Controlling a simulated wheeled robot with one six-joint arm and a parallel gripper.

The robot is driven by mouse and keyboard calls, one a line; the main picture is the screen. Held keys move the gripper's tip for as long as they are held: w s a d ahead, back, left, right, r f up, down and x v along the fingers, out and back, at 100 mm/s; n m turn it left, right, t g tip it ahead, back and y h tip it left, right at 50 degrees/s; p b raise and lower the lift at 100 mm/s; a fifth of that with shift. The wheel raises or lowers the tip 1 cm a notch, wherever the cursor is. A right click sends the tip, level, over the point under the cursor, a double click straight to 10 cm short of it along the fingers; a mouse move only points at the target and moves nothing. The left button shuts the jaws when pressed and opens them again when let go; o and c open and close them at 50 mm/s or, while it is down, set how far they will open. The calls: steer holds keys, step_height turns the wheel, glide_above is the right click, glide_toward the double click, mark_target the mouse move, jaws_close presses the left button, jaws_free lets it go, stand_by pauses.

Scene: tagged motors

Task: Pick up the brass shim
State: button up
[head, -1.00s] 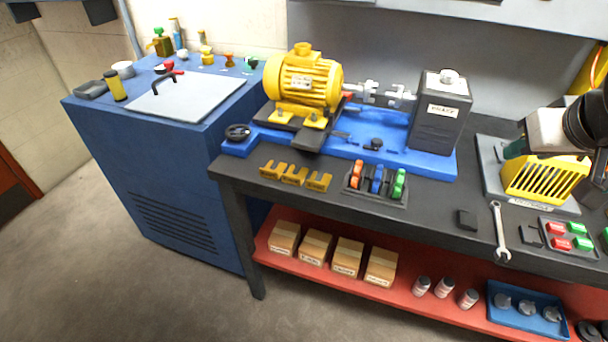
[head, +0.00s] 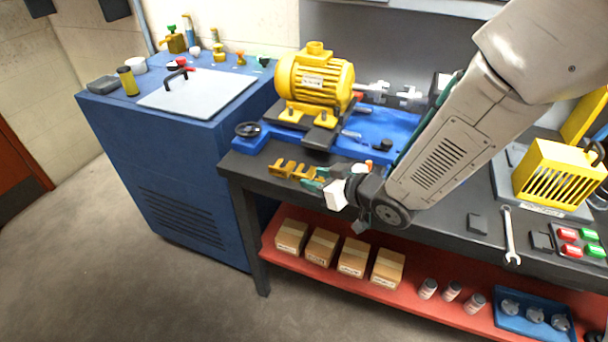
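Several brass shims, slotted flat pieces, lie in a row at the front left of the dark workbench. The left shim (head: 277,167) and the middle shim (head: 292,170) show clearly.
The yellow motor (head: 314,80) stands on a blue base (head: 390,127) behind the shims. A blue cabinet (head: 170,150) stands left of the bench. My arm covers the bench middle. A wrench (head: 510,236) and a yellow slotted box (head: 556,175) lie to the right.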

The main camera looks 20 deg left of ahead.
mark_target(296, 174)
steer(key=x, duration=0.6)
steer(key=shift+w+a+f, duration=0.15)
steer(key=shift+a+f, duration=0.05)
steer(key=shift+a, duration=0.05)
jaws_close()
